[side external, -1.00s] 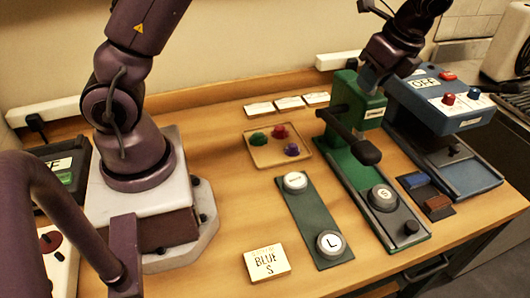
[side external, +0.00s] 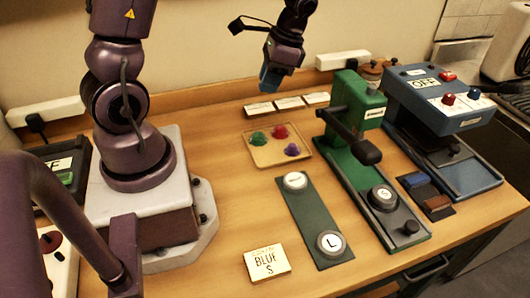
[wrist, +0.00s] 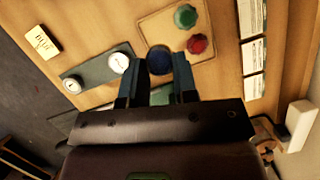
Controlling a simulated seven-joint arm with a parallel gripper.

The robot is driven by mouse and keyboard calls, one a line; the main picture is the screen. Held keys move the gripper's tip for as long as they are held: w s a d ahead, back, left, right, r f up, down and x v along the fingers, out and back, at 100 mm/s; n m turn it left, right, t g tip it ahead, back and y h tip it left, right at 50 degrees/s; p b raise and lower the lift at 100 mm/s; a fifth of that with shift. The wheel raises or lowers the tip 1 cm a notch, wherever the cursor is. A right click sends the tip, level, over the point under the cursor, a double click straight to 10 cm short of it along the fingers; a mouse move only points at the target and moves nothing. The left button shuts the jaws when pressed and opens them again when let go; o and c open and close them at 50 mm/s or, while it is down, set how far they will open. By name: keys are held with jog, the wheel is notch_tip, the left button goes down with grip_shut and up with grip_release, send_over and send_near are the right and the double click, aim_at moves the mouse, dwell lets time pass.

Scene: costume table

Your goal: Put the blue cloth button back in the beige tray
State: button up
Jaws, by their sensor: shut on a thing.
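The beige tray (side external: 266,156) lies mid-table with a green button (side external: 258,139), a red button (side external: 280,132) and a purple button (side external: 292,149) in it. My gripper (side external: 270,80) is raised above the table, toward the wall beyond the tray. In the wrist view, my gripper (wrist: 158,80) is shut on a dark blue round button (wrist: 158,60), held between the fingers. The tray also shows in the wrist view (wrist: 153,27), behind the held button, with the green and red buttons visible. The purple one seems hidden there. In the side view the held button cannot be made out.
A green press (side external: 355,110) and a blue machine (side external: 440,95) stand right of the tray. A dark green strip (side external: 310,215) with two round pieces lies in front. A card (side external: 266,263) reads "BLUE S". Several white labels (side external: 289,103) lie behind the tray.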

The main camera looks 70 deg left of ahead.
notch_tip(320, 180, down, 19)
jog(key=shift+r, duration=0.2)
dwell(0.4)
jog(key=o, duration=1)
jog(key=shift+f, duration=0.15)
jog(key=shift+c, duration=0.2)
jog(key=v, duration=1.2)
notch_tip(320, 180, up, 14)
jog(key=n+t, duration=0.1)
jog(key=t, duration=0.3)
send_over(265, 153)
jog(key=w+d, duration=0.2)
jog(key=d, duration=0.5)
jog(key=shift+s+d+r+n+t+h, duration=0.25)
jog(key=shift+s+d+r+t, duration=0.75)
jog(key=shift+s+r, duration=0.55)
jog(key=shift+s+d+r+n+t+h, duration=0.25)
jog(key=shift+s+d+r+t, duration=0.5)
jog(key=shift+s+d+r, duration=0.75)
jog(key=shift+s+d+r+n+t+h, duration=0.1)
jog(key=shift+s+d+r+n+t, duration=0.2)
jog(key=shift+s+d+r+t, duration=0.9)
